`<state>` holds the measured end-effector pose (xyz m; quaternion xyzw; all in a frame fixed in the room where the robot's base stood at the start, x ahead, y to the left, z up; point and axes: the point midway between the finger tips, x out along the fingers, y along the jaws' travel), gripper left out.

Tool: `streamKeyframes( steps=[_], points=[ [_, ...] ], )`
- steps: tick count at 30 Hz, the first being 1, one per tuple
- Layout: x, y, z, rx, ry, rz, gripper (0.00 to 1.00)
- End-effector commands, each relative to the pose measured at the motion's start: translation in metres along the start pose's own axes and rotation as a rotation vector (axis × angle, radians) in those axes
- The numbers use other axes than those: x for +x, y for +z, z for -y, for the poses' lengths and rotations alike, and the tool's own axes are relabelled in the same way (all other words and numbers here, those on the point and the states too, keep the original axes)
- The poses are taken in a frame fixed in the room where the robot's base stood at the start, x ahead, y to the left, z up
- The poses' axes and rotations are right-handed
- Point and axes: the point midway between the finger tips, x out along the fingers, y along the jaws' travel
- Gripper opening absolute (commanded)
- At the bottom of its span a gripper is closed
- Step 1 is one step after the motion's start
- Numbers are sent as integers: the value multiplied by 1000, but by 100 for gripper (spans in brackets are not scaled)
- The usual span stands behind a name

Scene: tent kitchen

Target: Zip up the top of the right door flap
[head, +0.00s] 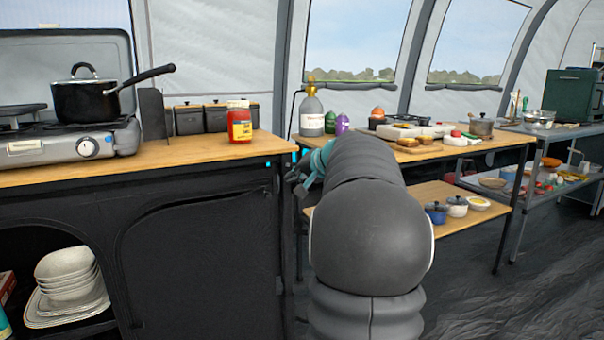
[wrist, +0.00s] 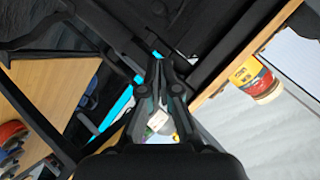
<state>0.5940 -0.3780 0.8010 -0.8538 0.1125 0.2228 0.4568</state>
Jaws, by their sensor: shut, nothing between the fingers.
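The right door flap (head: 205,265) is a dark panel on the front of the black fabric cabinet, right of an open compartment. A curved seam (head: 165,208) runs along its top; I cannot tell how far it is zipped. My gripper (head: 298,180) is at the cabinet's upper right corner, just below the worktop edge, partly hidden by my arm. In the wrist view my gripper (wrist: 157,68) is shut and empty, its tips in front of dark fabric and frame bars. No zip pull can be made out clearly.
The worktop (head: 180,165) above the flap holds a red jar (head: 239,125), also in the wrist view (wrist: 254,78), and a stove with a pot (head: 85,98). Stacked plates (head: 68,285) sit in the open left compartment. A laden wooden table (head: 470,148) stands to the right.

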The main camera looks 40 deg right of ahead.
Motion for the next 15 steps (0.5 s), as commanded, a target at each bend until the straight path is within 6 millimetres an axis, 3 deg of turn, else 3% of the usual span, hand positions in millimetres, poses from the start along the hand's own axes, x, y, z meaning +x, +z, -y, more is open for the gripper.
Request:
streamKeyframes(
  steps=[5, 9, 15],
  points=[
    [34, 1, 0, 0, 0, 3, 0],
    [46, 18, 0, 0, 0, 2, 0],
    [56, 27, 0, 0, 1, 0, 0]
  ],
)
